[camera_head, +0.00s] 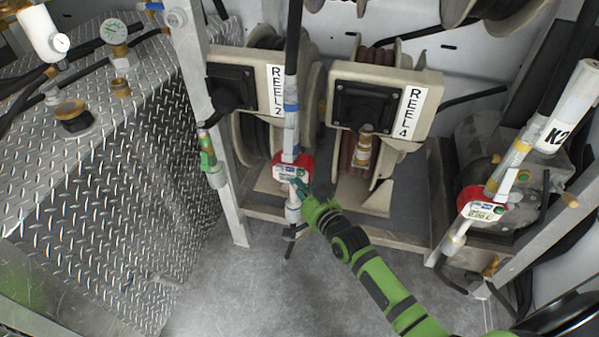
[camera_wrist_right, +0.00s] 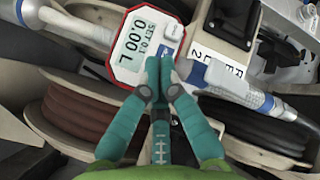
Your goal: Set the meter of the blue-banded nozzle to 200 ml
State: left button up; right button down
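The blue-banded nozzle (camera_head: 291,122) hangs upright in front of Reel 2. Its red-rimmed meter (camera_head: 291,168) has a pale display, which also shows in the right wrist view (camera_wrist_right: 138,38). The display appears to read "SET 0.1" above "0.00 L". A blue button area (camera_wrist_right: 172,32) lies beside the display. My right gripper (camera_head: 299,187) is at the meter's lower right edge. In the right wrist view its teal fingertips (camera_wrist_right: 160,70) are together with nothing between them, just below the button area. Whether they touch the meter cannot be told. My left gripper is not in view.
A yellow-banded nozzle with a red meter (camera_head: 482,209) stands at the right. A green-banded nozzle (camera_head: 209,160) hangs at the left by a metal post (camera_head: 196,75). Reel 4 (camera_head: 369,100) is behind my right arm. The grey floor (camera_head: 270,285) in front is clear.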

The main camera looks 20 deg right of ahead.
jog(key=shift+d, duration=0.15)
jog(key=shift+w, duration=0.15)
jog(key=shift+w+d, duration=0.2)
jog(key=shift+w, duration=0.1)
